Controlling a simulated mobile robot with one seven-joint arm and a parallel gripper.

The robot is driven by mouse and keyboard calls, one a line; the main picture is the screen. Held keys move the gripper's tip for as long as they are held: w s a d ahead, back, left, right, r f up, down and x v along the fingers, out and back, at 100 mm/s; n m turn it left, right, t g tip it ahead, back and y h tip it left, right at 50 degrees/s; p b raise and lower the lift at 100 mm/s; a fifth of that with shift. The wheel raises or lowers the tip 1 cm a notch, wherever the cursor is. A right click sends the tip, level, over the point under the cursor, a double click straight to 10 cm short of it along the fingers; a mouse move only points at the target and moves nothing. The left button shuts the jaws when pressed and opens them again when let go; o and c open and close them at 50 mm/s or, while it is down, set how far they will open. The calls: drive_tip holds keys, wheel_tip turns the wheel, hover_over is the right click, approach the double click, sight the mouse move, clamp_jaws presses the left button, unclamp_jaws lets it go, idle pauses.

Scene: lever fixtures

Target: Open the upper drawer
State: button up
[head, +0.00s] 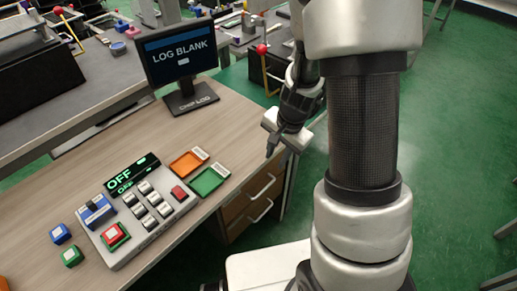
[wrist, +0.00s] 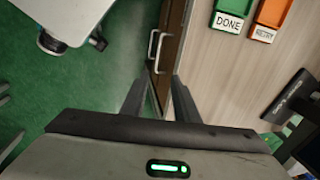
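The upper drawer (head: 238,206) is a brown front with a pale bar handle (head: 264,187), under the desk's right side in the head view. It looks closed. My gripper (head: 272,150) hangs above and in front of the drawers, beyond the desk edge, pointing down. In the wrist view my gripper (wrist: 160,80) is open, with an empty gap between its two dark fingers. Two bar handles (wrist: 152,45) show past the fingertips, beside the narrow brown drawer face (wrist: 171,45). The fingers appear apart from both handles.
A lower drawer handle (head: 262,211) sits below. The desk (head: 160,130) holds a control box (head: 140,215), an orange tray (head: 187,163), a green tray (head: 209,181) and a monitor (head: 180,55). Green floor (wrist: 90,80) in front of the drawers is mostly clear.

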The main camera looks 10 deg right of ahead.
sight(266, 187)
drive_tip(key=f+b, duration=0.2)
drive_tip(key=f, duration=0.4)
drive_tip(key=w+a+f+b, duration=0.1)
drive_tip(key=f+b, duration=0.1)
drive_tip(key=f, duration=0.4)
drive_tip(key=w+f+b, duration=0.1)
drive_tip(key=f+b, duration=0.1)
drive_tip(key=f, duration=0.4)
drive_tip(key=shift+w+a, duration=0.25)
drive_tip(key=shift+a, duration=0.05)
clamp_jaws()
